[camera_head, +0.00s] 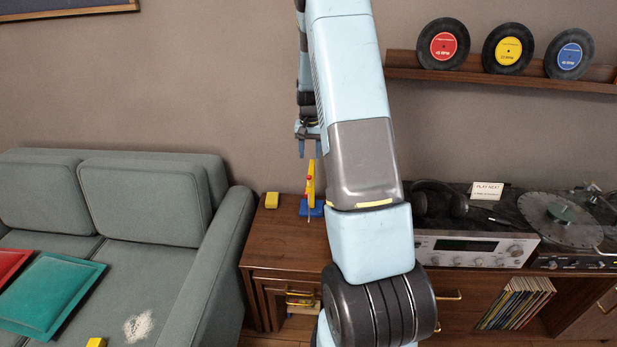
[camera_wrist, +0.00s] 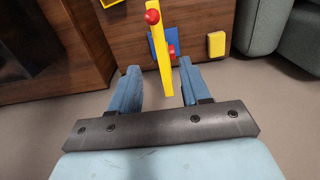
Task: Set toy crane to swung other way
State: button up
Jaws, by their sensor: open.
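The toy crane has a yellow boom (camera_head: 310,182) with red knobs and a blue base (camera_head: 316,210). It stands on the small wooden side table left of my arm. My gripper (camera_head: 310,150) is open and empty, fingers pointing down, just above the crane in the head view. In the wrist view the yellow boom (camera_wrist: 160,50) shows beyond and between the blue fingertips of my gripper (camera_wrist: 160,70), touching neither as far as I can see. A red knob (camera_wrist: 152,17) sits near the boom's end, and part of the blue base is hidden behind the boom.
A yellow block (camera_head: 272,200) lies on the table (camera_head: 285,245) left of the crane. A green sofa (camera_head: 130,195) stands to the left. A receiver (camera_head: 470,248), headphones (camera_head: 440,203) and turntable (camera_head: 562,222) stand right of my arm. Records line a wall shelf (camera_head: 500,78).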

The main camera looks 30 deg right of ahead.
aim_at(310, 176)
notch_tip(310, 176, down, 10)
jog(key=shift+f, duration=0.25)
jog(key=shift+c, duration=0.3)
grip_shut()
dwell(0.4)
